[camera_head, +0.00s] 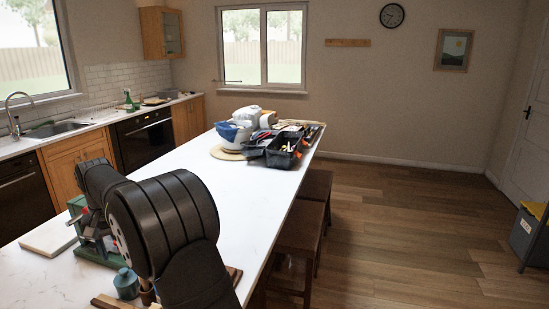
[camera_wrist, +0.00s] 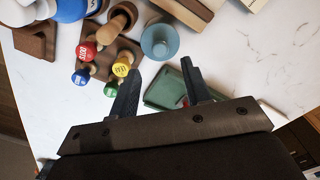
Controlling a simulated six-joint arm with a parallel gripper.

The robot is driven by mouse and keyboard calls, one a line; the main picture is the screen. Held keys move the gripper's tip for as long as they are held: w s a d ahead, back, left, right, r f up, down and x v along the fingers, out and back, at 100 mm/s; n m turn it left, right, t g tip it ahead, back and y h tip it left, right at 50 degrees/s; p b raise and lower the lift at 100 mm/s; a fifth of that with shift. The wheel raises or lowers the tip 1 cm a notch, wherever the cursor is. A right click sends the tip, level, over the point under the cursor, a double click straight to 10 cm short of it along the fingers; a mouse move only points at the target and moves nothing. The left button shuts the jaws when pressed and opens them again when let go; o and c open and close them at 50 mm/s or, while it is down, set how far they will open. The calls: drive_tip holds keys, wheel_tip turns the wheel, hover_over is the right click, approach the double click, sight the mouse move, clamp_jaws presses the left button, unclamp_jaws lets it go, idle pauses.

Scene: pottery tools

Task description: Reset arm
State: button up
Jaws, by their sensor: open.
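In the wrist view my gripper (camera_wrist: 160,95) is open, its two dark fingers apart with nothing between them. It is over the white counter (camera_wrist: 55,98). Just beyond the fingers are a wooden block holding several coloured round-topped stamps, with a red one (camera_wrist: 87,51), a yellow one (camera_wrist: 121,67), a blue one (camera_wrist: 81,77) and a green one (camera_wrist: 111,90). A blue-grey jar (camera_wrist: 159,42) stands above the gap between the fingers. A green object (camera_wrist: 165,88) lies partly behind the right finger.
In the head view, a black tool tray (camera_head: 284,152) and a blue-and-white bowl (camera_head: 233,133) stand at the counter's far end. The counter's middle (camera_head: 215,185) is clear. A pale board (camera_head: 48,237) lies at the left. Wooden stools (camera_head: 300,232) stand along the right side.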

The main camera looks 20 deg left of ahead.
sight(123, 270)
wheel_tip(123, 270, down, 7)
drive_tip(key=shift+r, duration=0.1)
wheel_tip(123, 270, up, 3)
drive_tip(key=shift+f, duration=0.1)
drive_tip(key=shift+r, duration=0.7)
drive_tip(key=shift+f, duration=0.1)
